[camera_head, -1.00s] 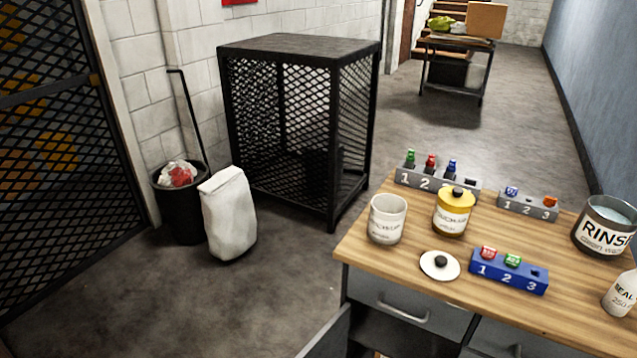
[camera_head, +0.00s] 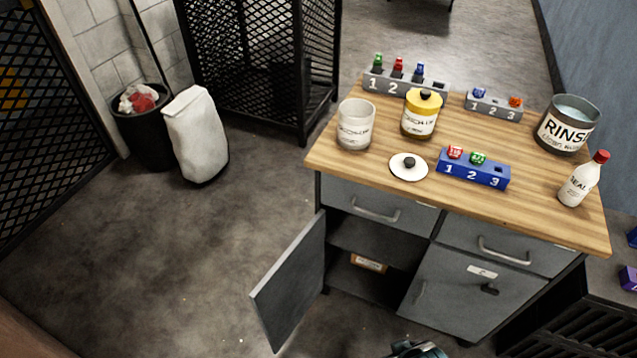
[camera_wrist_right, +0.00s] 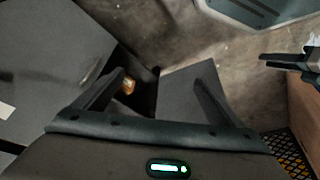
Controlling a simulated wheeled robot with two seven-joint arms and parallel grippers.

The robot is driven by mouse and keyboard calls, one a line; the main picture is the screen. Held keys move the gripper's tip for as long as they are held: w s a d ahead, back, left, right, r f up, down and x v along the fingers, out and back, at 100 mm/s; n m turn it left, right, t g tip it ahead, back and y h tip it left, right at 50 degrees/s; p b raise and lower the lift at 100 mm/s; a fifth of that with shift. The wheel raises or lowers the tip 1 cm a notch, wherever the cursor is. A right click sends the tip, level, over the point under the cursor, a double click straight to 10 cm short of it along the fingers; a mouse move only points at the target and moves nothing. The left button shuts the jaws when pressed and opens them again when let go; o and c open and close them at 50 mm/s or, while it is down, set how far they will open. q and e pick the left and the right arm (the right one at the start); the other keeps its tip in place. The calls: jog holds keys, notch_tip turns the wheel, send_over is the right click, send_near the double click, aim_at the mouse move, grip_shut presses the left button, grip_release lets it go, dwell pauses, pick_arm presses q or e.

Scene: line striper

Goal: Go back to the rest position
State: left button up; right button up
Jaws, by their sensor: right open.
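My right gripper (camera_wrist_right: 162,70) is open and empty in the right wrist view, its two dark fingers spread wide. Between and beyond them are the dark cabinet interior, a small orange-brown box (camera_wrist_right: 128,86) and the grey open door. In the head view only a small part of my arm or gripper shows at the bottom edge, in front of the cabinet. What looks like my left gripper (camera_wrist_right: 285,60) shows at the right of the right wrist view; whether it is open or shut is unclear. It is not in the head view.
The wooden bench top (camera_head: 560,222) holds a white jar (camera_head: 356,126), yellow jar (camera_head: 421,117), lid (camera_head: 408,168), blue rack (camera_head: 473,174), two grey racks, rinse pot (camera_head: 568,128) and red-capped bottle (camera_head: 583,181). The open cabinet door (camera_head: 290,285) juts out.

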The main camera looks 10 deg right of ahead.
jog(key=a+f+t, duration=0.1)
jog(key=f, duration=1.1)
jog(key=s+a+f+t+y, duration=0.1)
jog(key=a+f, duration=0.1)
jog(key=f, duration=1)
jog(key=shift+s+a+t, duration=0.2)
jog(key=shift+a+t, duration=0.1)
